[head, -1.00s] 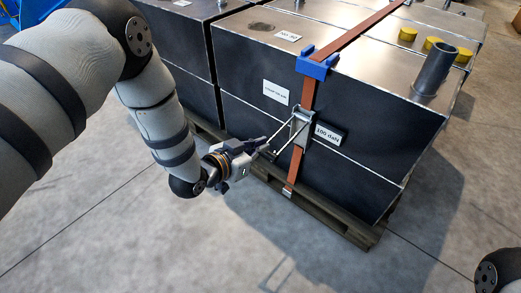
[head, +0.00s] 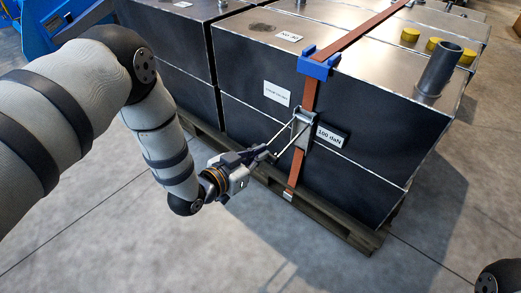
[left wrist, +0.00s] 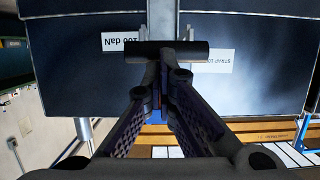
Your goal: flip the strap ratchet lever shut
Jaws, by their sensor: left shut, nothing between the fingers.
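The strap ratchet (head: 303,117) sits on the orange strap (head: 295,168) on the front face of the dark crate. Its lever (head: 286,138) sticks out from the crate, open, toward the lower left. My left gripper (head: 266,152) is shut and empty at the lever's outer end. In the left wrist view the lever's dark crossbar (left wrist: 138,48) lies across the fingertips (left wrist: 167,62). I cannot tell whether they touch. The ratchet body is mostly hidden there. My right gripper is out of view.
The dark metal crates (head: 375,165) stand on a wooden pallet (head: 335,222). A blue corner guard (head: 318,66) holds the strap at the top edge. A "100 daN" label (head: 330,137) is right of the ratchet. The floor in front (head: 310,265) is clear.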

